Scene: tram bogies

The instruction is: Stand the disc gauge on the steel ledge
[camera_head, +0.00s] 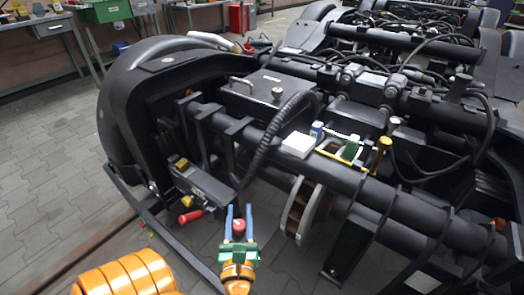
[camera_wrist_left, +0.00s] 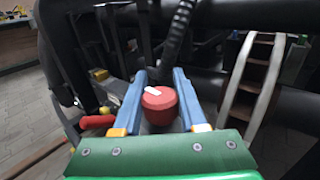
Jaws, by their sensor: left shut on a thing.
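My left gripper (camera_head: 239,217) has blue fingers and is shut on a red round piece (camera_head: 239,227), apparently the disc gauge. The piece also shows between the fingertips in the left wrist view (camera_wrist_left: 159,104), with a white mark on its top. It is held in front of the bogie, in the air below its long dark tube. A narrow grey ledge-like bar (camera_head: 207,186) runs along the bogie's near left side, beyond the gripper and to its left. I cannot tell for sure that this is the steel ledge. My right gripper is not in view.
A red-handled tool (camera_head: 190,216) and a yellow block (camera_head: 181,164) are at the bar. A black hose (camera_head: 267,140) hangs beyond the gripper. Paved floor is free at left.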

